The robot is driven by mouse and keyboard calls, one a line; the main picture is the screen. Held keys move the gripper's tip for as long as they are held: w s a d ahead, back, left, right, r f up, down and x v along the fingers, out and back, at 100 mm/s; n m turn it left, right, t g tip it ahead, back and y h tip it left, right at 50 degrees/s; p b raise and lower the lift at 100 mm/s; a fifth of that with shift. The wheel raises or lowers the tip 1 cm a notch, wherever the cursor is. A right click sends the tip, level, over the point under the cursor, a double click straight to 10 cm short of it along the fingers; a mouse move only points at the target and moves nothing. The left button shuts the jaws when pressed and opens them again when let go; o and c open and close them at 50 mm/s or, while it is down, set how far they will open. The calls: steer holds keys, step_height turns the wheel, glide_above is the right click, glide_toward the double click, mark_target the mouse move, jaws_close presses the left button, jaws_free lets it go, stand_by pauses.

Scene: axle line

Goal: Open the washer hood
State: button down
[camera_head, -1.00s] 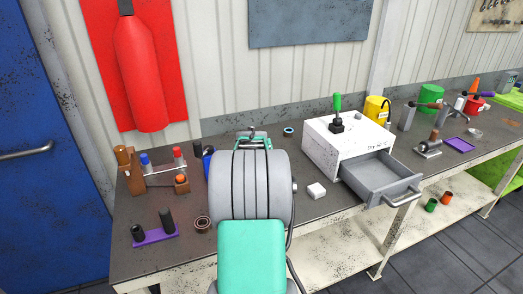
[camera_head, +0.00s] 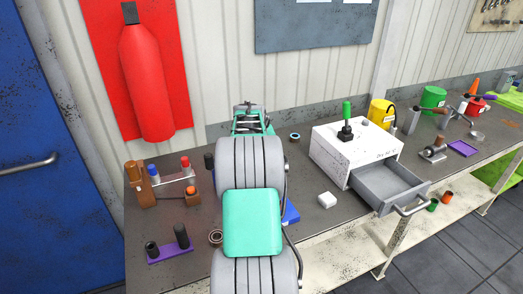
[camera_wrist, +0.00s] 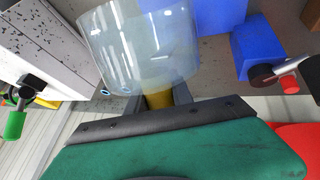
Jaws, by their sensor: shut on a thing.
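The washer hood (camera_wrist: 140,42) is a clear, curved shell in the upper middle of the wrist view. A yellow handle piece (camera_wrist: 160,100) sits at its lower edge. My gripper (camera_wrist: 157,94) is shut on this yellow piece, one grey finger on each side. A blue body (camera_wrist: 222,14), apparently the washer's, shows behind and right of the hood. In the head view a blue corner (camera_head: 291,213) shows right of my arm, which hides the hood and fingertips. How far the hood is tilted I cannot tell.
A white box (camera_head: 345,150) with a green-handled lever and an open grey drawer (camera_head: 390,184) stands to the right. A small white block (camera_head: 327,200) lies before it. A wooden holder (camera_head: 140,185) and purple stand (camera_head: 170,248) are on the left.

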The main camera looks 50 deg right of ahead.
steer(key=c, duration=1.1)
jaws_free()
steer(key=b+v, duration=0.2)
steer(key=v, duration=0.5)
steer(key=shift+s+a+r, duration=0.1)
steer(key=shift+a+r, duration=0.1)
steer(key=shift+r, duration=0.05)
